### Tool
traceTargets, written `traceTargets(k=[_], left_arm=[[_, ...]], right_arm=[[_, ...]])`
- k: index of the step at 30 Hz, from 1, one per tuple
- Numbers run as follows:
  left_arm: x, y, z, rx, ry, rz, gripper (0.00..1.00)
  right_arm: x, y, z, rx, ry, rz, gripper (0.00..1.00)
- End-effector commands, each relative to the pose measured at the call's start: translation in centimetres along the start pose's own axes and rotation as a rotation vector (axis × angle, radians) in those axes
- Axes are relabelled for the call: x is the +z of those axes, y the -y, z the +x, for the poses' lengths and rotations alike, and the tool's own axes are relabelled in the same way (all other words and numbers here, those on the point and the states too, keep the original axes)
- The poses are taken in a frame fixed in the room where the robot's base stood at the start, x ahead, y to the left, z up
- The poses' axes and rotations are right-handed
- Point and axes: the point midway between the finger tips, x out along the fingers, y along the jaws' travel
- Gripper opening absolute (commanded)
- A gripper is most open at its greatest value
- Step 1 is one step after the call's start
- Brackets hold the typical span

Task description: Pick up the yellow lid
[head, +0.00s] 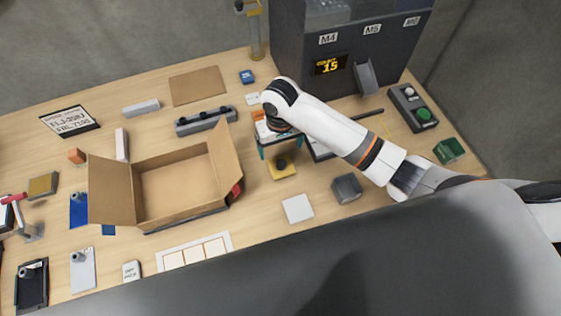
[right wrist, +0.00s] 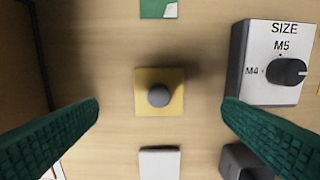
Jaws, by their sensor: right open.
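The yellow lid (head: 284,173) is a flat square plate with a dark round knob in its middle. It lies on the wooden table right of the open cardboard box. In the right wrist view the lid (right wrist: 145,103) sits flat near the centre. My right gripper (head: 281,148) is open and empty, above the lid. Its green fingers (right wrist: 160,106) show on both sides of the lid, apart from it. My left gripper is not in view.
The open cardboard box (head: 186,188) stands to the left. A SIZE selector (right wrist: 267,62) with a knob, a white square (head: 298,208) and a grey block (head: 347,187) lie near the lid. A large dark machine (head: 345,50) stands behind. Bare table surrounds the lid.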

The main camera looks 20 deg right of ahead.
Motion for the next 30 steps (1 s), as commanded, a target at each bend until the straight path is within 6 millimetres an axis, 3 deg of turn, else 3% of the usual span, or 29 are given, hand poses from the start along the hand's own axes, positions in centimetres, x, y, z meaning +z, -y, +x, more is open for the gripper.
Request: traceTargets(k=[3, 7, 11, 15, 19, 28, 30], left_arm=[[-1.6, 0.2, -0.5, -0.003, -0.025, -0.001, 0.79], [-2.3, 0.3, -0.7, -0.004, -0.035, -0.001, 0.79], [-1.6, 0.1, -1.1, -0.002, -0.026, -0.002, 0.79], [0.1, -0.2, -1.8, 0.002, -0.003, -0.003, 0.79], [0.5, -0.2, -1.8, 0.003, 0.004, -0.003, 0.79], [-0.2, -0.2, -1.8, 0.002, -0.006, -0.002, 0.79], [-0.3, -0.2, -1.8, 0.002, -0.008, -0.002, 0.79]], right_arm=[[0.0, 0.0, 1.7, 0.000, -0.001, 0.000, 0.89], [0.0, -0.1, 2.8, 0.002, 0.001, -0.002, 0.89], [0.0, -0.1, 3.7, 0.001, 0.000, -0.001, 0.89], [0.0, -0.1, 5.8, -0.001, -0.001, -0.001, 0.89], [0.1, -0.1, 7.5, 0.000, 0.001, -0.002, 0.89], [0.1, -0.1, 8.1, 0.002, 0.004, -0.003, 0.89], [0.1, -0.1, 8.1, 0.002, 0.004, -0.002, 0.78]])
